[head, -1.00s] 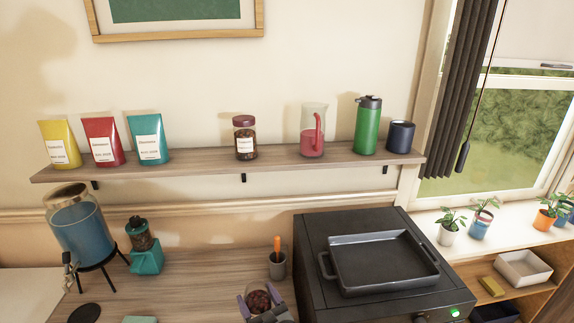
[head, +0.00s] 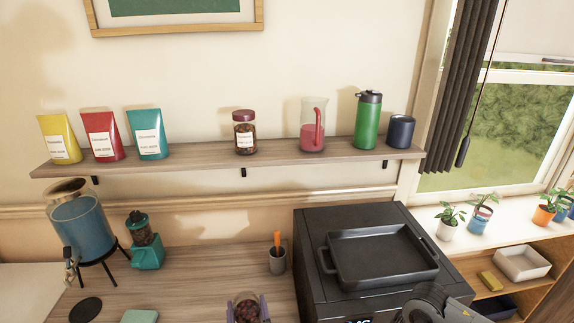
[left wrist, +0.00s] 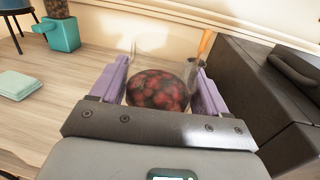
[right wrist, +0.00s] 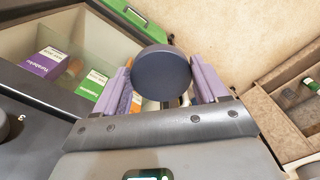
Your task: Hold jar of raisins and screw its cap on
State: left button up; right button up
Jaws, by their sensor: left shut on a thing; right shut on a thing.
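The raisin jar (head: 246,309) is clear with dark red contents and stands at the bottom edge of the head view. My left gripper (head: 246,311) is shut around its sides, with a purple finger on each side. In the left wrist view the jar (left wrist: 157,90) looks upright, with a clear upper part and no cap on it. My right gripper (right wrist: 162,85) is shut on a round dark navy cap (right wrist: 161,73), seen flat side on. The cap is apart from the jar. The right fingers are out of the head view.
A black oven (head: 335,222) with a tray (head: 383,257) stands right of the jar. A cup (head: 277,262) with an orange-handled tool stands behind it. A blender-like teal grinder (head: 146,253) and a drink dispenser (head: 79,226) stand left. Bare counter (head: 195,285) lies between.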

pick_arm(q)
jog(key=s+a+f+m+h, duration=0.4)
jog(key=s+a, duration=0.3)
jog(key=a, duration=0.4)
pick_arm(e)
jog(key=w+a+r+m, duration=0.25)
jog(key=r+m, duration=0.25)
jog(key=r, duration=0.9)
jog(key=w+a+r+m, duration=0.2)
jog(key=w+r+m, duration=0.3)
jog(key=r, duration=0.9)
pick_arm(q)
notch_tip(320, 180, up, 25)
jog(key=n+p, duration=0.1)
jog(key=p, duration=2.4)
jog(key=shift+w+f, duration=0.15)
jog(key=shift+f, duration=0.05)
pick_arm(e)
jog(key=s+m, duration=0.1)
jog(key=s, duration=1)
jog(key=shift+d+f, duration=0.2)
jog(key=shift+d, duration=0.1)
pick_arm(q)
jog(key=shift+d, duration=0.15)
pick_arm(e)
jog(key=shift+s, duration=0.1)
